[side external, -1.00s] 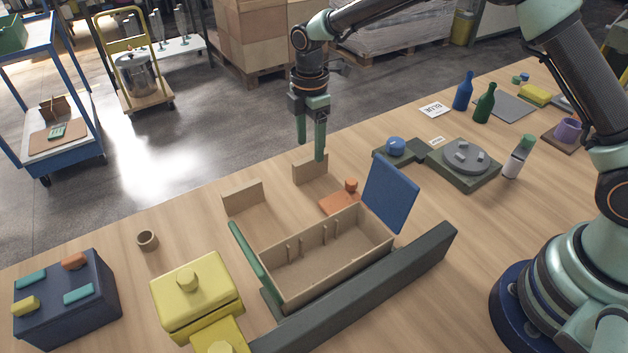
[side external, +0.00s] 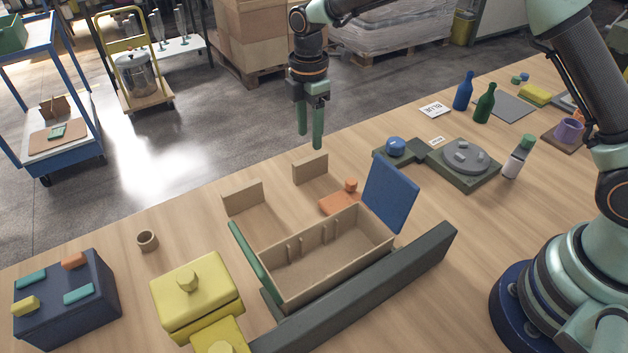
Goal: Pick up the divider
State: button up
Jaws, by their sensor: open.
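Two tan divider panels stand upright on the table behind the open box: one at the left (side external: 243,198) and one at the right (side external: 310,168). I cannot tell which one the task names. My gripper (side external: 310,139) points down with its two green fingers apart and nothing between them. In the picture its fingertips are just above the right panel, with a small gap to its top edge. The tan box (side external: 328,268) has short ribs on its inner walls and an empty floor.
A blue panel (side external: 391,193) leans at the box's right end, and a green panel (side external: 250,259) stands at its left end. An orange block (side external: 338,204) lies behind the box. A dark rail (side external: 375,285) runs along the front. A yellow fixture (side external: 195,295) stands left.

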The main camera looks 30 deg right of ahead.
aim_at(310, 158)
jog(key=shift+w+a+r, duration=0.1)
jog(key=shift+w+r, duration=0.05)
jog(key=shift+r, duration=0.4)
jog(key=shift+w+a+r, duration=0.1)
jog(key=shift+w+r, duration=0.05)
jog(key=shift+r, duration=0.35)
notch_tip(310, 158, down, 7)
jog(key=shift+s+r, duration=0.1)
jog(key=shift+r, duration=0.1)
jog(key=f, duration=0.4)
jog(key=shift+s+d, duration=0.3)
jog(key=shift+f, duration=0.65)
grip_shut()
